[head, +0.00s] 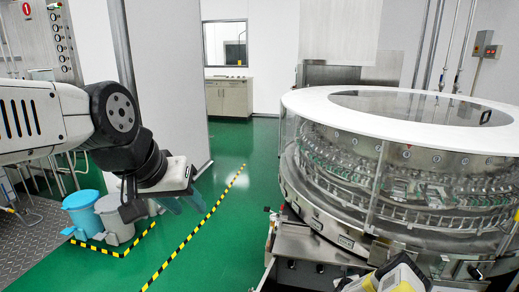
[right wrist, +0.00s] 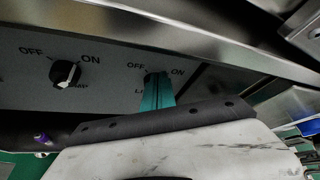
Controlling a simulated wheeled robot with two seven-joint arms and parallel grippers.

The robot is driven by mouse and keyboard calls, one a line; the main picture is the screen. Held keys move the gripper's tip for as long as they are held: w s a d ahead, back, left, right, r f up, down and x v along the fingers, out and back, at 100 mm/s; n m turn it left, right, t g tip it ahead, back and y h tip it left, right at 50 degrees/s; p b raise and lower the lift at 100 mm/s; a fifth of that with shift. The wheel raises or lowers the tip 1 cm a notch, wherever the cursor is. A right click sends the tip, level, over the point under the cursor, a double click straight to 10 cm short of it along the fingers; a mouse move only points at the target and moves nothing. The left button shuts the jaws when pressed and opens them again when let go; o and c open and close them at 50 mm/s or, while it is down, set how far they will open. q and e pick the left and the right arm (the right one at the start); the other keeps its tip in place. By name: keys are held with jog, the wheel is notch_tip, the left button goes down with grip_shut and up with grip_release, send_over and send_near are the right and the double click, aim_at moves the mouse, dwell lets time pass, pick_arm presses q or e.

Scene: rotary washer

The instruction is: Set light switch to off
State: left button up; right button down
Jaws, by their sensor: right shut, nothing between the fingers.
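In the right wrist view, a dark rotary knob (right wrist: 151,77) sits on a grey panel between the words OFF and ON. Its lower label starts with "L"; the rest is hidden. My right gripper (right wrist: 157,90) is shut, its teal fingers in front of this knob and covering most of it. I cannot tell whether they touch it or which way the knob points. A second knob (right wrist: 65,73), black with a white mark, sits to the left, also between OFF and ON; its label ends in "MP". My left gripper (head: 182,204) hangs over the floor in the head view, its teal fingers apart.
The round washer (head: 400,180) with a clear wall and white top fills the right of the head view. A metal ledge (right wrist: 200,38) runs just above the knobs. Blue (head: 83,212) and grey (head: 115,215) bins stand at left.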

jog(key=shift+f, duration=0.6)
dwell(1.1)
jog(key=shift+w+a+f, duration=0.25)
jog(key=shift+a+f, duration=0.25)
jog(key=shift+a, duration=0.3)
dwell(0.3)
jog(key=shift+a+r, duration=0.1)
dwell(0.3)
jog(key=shift+s+a+r, duration=0.1)
jog(key=shift+s+a, duration=0.2)
jog(key=shift+s, duration=0.65)
jog(key=shift+s+a+r, duration=0.1)
jog(key=shift+s+a, duration=0.15)
jog(key=shift+s, duration=0.7)
jog(key=shift+s+a, duration=0.3)
jog(key=shift+s, duration=0.65)
jog(key=w+d+r+m+y, duration=0.1)
jog(key=w+d+m+y, duration=0.2)
jog(key=d, duration=0.3)
jog(key=shift+w+r+m, duration=0.2)
jog(key=shift+w+m, duration=0.2)
jog(key=shift+w, duration=0.5)
